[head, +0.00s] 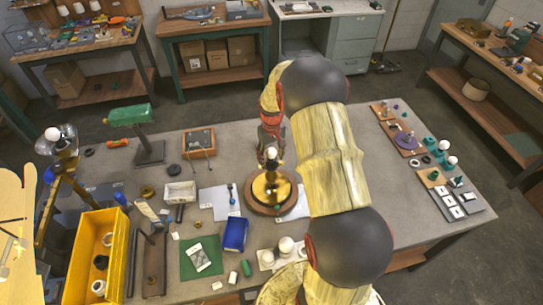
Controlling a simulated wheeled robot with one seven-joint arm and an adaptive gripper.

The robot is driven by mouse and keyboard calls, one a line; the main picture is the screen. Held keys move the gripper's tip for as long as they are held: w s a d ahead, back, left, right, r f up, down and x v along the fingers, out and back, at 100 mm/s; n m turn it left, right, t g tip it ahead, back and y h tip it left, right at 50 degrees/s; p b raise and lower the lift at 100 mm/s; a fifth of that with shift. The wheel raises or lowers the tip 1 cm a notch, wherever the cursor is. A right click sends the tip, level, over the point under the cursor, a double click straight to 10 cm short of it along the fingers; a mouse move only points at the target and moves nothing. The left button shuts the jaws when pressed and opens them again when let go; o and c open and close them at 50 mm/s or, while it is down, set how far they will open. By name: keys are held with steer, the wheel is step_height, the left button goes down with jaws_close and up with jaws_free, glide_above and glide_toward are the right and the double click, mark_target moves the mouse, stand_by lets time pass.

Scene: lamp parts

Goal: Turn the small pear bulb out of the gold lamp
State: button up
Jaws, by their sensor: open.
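The gold lamp (271,190) stands near the middle of the table, with a shiny gold disc on a round wooden base. A small pale bulb (271,154) shows upright above the disc, directly below my gripper. My gripper (271,147) points down over the lamp from above, with its fingers open at the bulb's top. The fingers are small and dark here, and I cannot tell whether they touch the bulb. The bulb's lower part and socket are hard to make out. My arm hides the table just right of the lamp.
A green-shaded lamp (129,115) and a brass-armed lamp (62,165) stand at the left. White bulbs (286,245) stand near the front edge. Boards of small parts (402,141) lie at the right.

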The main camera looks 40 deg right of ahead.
mark_target(272, 149)
steer(key=shift+c, duration=0.9)
steer(key=c, duration=0.7)
steer(key=o, duration=0.9)
steer(key=shift+r, duration=0.1)
steer(key=shift+r+b, duration=0.3)
steer(key=shift+r, duration=3.55)
